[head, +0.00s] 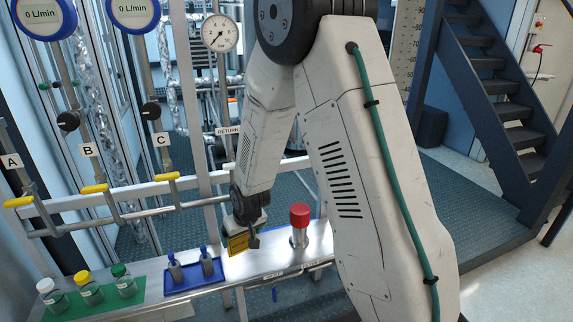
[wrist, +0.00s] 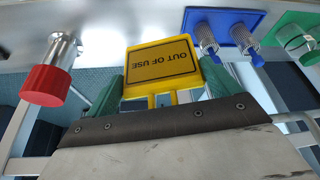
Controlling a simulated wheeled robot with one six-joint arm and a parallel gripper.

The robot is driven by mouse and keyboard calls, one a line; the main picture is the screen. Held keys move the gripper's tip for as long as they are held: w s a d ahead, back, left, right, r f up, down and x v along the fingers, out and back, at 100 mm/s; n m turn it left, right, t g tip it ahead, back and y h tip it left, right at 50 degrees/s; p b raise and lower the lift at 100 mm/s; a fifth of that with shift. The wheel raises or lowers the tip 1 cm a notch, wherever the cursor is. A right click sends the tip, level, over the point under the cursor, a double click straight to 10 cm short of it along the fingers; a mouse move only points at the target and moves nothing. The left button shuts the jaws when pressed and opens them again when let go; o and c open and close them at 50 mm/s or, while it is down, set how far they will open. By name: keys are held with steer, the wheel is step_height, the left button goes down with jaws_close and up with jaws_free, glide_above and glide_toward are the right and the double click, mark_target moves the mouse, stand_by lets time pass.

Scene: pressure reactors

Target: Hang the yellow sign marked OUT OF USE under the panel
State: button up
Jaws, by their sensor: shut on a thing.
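The yellow sign (wrist: 163,68) marked OUT OF USE shows upside down in the wrist view. It also shows in the head view (head: 238,244), small and partly hidden by my gripper. My gripper (wrist: 164,92) is shut on the sign, with one green finger at each side of it. In the head view my gripper (head: 245,232) holds the sign above the steel shelf, between the blue tray and the red-capped fitting. The panel has dials, pipes and valves labelled A, B and C; I cannot tell where on it the sign's hanging place is.
A red-capped fitting (head: 299,224) stands right of my gripper. A blue tray (head: 180,277) with two grey bottles is on the left. A green mat (head: 70,308) with three capped bottles lies further left. Yellow-handled valves (head: 95,188) and a pipe run above the shelf.

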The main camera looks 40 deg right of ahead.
mark_target(294, 140)
steer(key=s+d+r+m, duration=0.1)
steer(key=s+d+r, duration=0.35)
steer(key=r, duration=0.45)
steer(key=s+d+r+m+h, duration=0.1)
steer(key=s+d+r, duration=0.35)
steer(key=r, duration=0.45)
steer(key=s+d+r+m, duration=0.1)
steer(key=s+d+r, duration=0.3)
steer(key=r, duration=0.5)
steer(key=shift+w+d+f, duration=0.25)
steer(key=shift+w+d, duration=0.1)
steer(key=shift+w, duration=1.2)
steer(key=shift+w+d+f, duration=0.3)
steer(key=shift+w+d, duration=0.1)
steer(key=shift+w, duration=1.1)
steer(key=shift+w+d+f, duration=0.25)
steer(key=shift+w+d, duration=0.1)
steer(key=shift+w, duration=1.2)
steer(key=o, duration=0.8)
